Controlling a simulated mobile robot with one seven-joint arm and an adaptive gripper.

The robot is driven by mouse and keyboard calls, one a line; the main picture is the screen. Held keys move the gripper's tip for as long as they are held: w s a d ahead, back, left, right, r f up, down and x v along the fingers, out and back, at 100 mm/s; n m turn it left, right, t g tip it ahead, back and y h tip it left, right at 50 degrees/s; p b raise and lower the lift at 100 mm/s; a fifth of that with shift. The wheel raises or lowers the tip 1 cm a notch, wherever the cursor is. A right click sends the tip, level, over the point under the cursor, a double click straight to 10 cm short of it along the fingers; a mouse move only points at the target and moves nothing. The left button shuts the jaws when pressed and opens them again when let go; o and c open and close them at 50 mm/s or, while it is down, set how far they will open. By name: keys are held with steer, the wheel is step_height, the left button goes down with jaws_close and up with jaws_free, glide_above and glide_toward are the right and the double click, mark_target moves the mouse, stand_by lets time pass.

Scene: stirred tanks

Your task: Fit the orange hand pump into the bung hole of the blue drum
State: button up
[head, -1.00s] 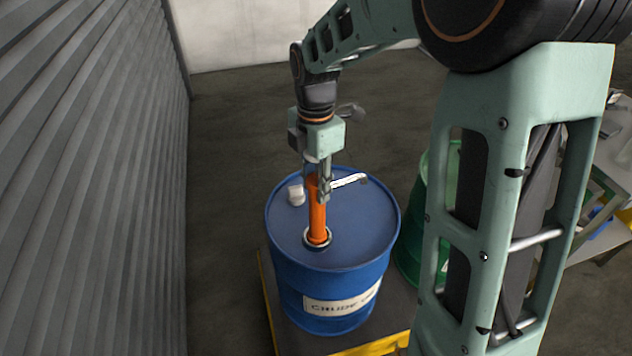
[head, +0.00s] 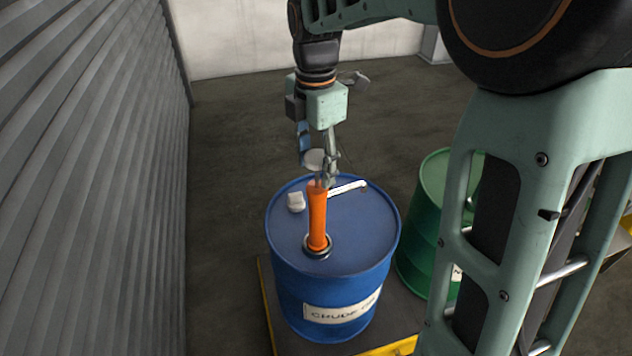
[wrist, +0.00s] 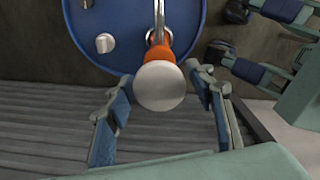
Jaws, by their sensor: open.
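The orange hand pump (head: 317,218) stands upright in the bung hole (head: 317,246) of the blue drum (head: 345,285), with its silver spout (head: 347,188) pointing right. In the wrist view, the pump's pale round top (wrist: 160,86) hides much of its orange body (wrist: 160,55). My gripper (head: 318,178) is above the pump in the head view, its fingers near the pump's top. In the wrist view, my gripper (wrist: 168,100) has its fingers spread on both sides of the top, with gaps. The pump's lower end inside the drum is hidden.
A small white cap (head: 296,201) lies on the drum lid, left of the pump. A green drum (head: 425,225) stands to the right, partly behind my arm. The blue drum stands on a dark pallet with yellow edges (head: 390,347). A ribbed grey wall (head: 90,180) is at left.

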steer(key=shift+r, duration=2.15)
steer(key=shift+a, duration=0.1)
